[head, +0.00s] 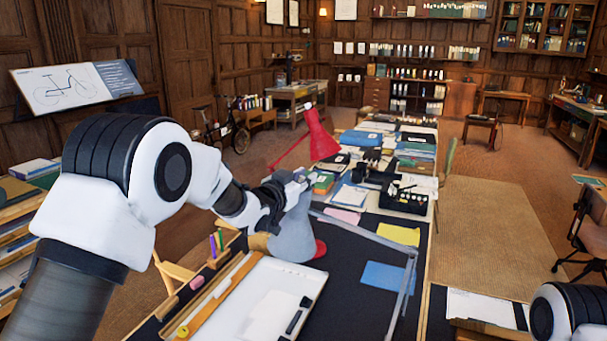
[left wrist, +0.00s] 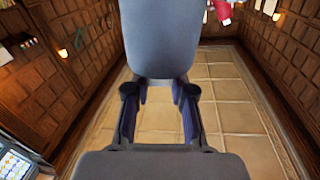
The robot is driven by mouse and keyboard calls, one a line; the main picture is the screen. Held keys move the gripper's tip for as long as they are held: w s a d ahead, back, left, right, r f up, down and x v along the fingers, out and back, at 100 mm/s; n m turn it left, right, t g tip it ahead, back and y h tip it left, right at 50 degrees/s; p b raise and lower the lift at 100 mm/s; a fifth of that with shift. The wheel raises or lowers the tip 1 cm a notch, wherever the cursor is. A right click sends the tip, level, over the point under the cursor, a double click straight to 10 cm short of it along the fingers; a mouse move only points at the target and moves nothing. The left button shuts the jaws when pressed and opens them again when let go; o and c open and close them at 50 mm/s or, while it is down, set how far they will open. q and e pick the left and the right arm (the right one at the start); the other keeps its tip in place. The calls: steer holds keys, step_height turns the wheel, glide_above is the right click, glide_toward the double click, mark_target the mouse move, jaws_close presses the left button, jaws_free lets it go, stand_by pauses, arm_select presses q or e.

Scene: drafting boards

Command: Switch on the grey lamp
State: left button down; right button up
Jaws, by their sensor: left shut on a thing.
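The grey lamp stands at the near part of the long desk in the head view. Its cone-shaped grey shade (head: 293,236) hangs over the dark desk mat, and its thin jointed arm (head: 365,232) runs right and then down toward the near edge. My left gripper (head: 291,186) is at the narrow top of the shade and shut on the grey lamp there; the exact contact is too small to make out. In the left wrist view, my gripper's dark fingers (left wrist: 160,112) show, but the held part cannot be made out. My right gripper is out of view.
A red lamp (head: 319,138) stands just beyond, its red base partly behind the grey shade. A white drawing board (head: 258,302), yellow paper (head: 398,234) and blue paper (head: 388,276) lie nearby. A black organiser (head: 408,197) stands farther along. Open floor lies right of the desk.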

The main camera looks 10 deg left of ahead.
arm_select(q)
steer(key=m+g+h+p, duration=0.1)
steer(key=m+h+p, duration=0.1)
steer(key=p, duration=0.1)
steer(key=m+g+h+p, duration=0.2)
steer(key=h, duration=0.1)
steer(key=shift+w+a+r+g+p, duration=0.1)
steer(key=shift+a+r+g+p, duration=0.05)
steer(key=shift+r+g+p, duration=0.2)
steer(key=shift+m+g+h+p, duration=0.35)
steer(key=shift+m+g+h, duration=0.15)
steer(key=shift+h, duration=0.1)
steer(key=shift+f+m+g+h, duration=0.25)
steer(key=shift+m+g+h, duration=0.45)
steer(key=shift+g, duration=0.15)
steer(key=shift+f+m+g+h, duration=0.1)
steer(key=shift+m+g+h, duration=1)
steer(key=shift+g, duration=0.9)
steer(key=shift+m+g, duration=0.3)
steer(key=shift+m, duration=0.1)
steer(key=c, duration=1)
jaws_free()
steer(key=shift+d, duration=0.2)
steer(key=shift+o, duration=0.2)
steer(key=shift+a, duration=0.1)
